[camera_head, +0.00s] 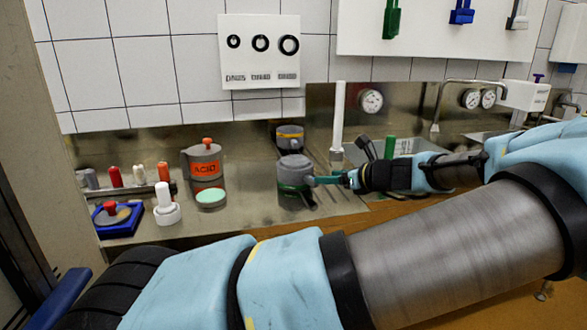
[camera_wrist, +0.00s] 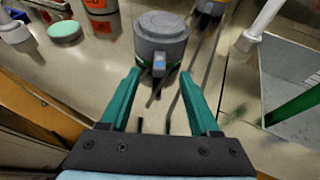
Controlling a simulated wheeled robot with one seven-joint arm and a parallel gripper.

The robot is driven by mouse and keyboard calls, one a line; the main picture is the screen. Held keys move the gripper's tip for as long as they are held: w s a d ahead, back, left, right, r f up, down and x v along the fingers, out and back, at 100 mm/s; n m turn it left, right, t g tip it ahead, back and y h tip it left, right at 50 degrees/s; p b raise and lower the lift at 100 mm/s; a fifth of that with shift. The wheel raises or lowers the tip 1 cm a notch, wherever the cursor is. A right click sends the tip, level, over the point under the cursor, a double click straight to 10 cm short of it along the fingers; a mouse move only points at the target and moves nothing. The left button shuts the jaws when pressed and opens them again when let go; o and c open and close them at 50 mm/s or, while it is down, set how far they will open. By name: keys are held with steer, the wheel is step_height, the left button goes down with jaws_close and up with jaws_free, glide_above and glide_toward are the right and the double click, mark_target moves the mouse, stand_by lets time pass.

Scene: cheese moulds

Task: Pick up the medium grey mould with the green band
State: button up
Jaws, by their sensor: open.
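The grey mould with the green band (camera_head: 294,170) stands upright on the steel counter, lid on top. In the wrist view the same mould (camera_wrist: 160,40) is straight ahead, with a small light-blue piece on its near side and green showing low down. My gripper (camera_head: 318,180) is at the mould's right side in the head view. In the wrist view my gripper (camera_wrist: 160,76) has its two teal fingers apart, tips at the mould's near edge, with nothing held. Whether the tips touch the mould, I cannot tell.
A grey mould with a yellow band (camera_head: 290,139) stands just behind. An orange-labelled ACID jug (camera_head: 205,163), a mint-green disc (camera_head: 211,198), a white stoppered item (camera_head: 165,205) and a blue tray (camera_head: 119,222) are to the left. A white upright pipe (camera_head: 338,115) and a sink are to the right.

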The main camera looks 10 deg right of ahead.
mark_target(300, 174)
steer(key=p+x, duration=0.2)
steer(key=x, duration=0.6)
steer(key=shift+f, duration=0.25)
steer(key=shift+c, duration=0.4)
jaws_close()
stand_by(0.7)
